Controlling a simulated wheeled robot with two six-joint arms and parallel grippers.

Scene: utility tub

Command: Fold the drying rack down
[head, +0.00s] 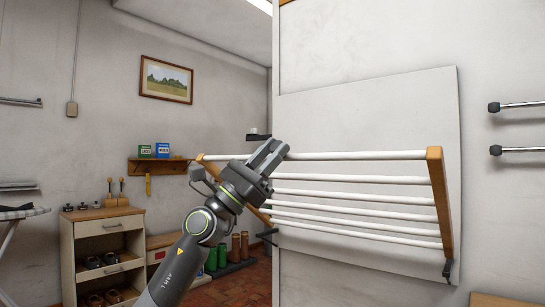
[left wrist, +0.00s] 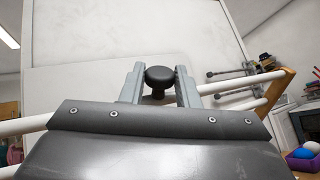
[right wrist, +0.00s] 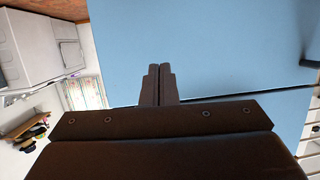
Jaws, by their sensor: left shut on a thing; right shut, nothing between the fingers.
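The drying rack (head: 350,192) has white bars between wooden side arms (head: 438,190). It tilts outward from a white wall board, its lower right end at a dark bracket (head: 448,270). My left gripper (head: 270,153) is at the top bar, left of its middle, and covers part of it.
The white wall board (head: 400,105) is behind the rack. Two dark-tipped rods (head: 520,150) stick out at the right. A wooden cabinet (head: 103,228) with shoes stands at the left, and boots (head: 225,255) stand on the floor. The blue surface (right wrist: 220,55) fills much of the right wrist view.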

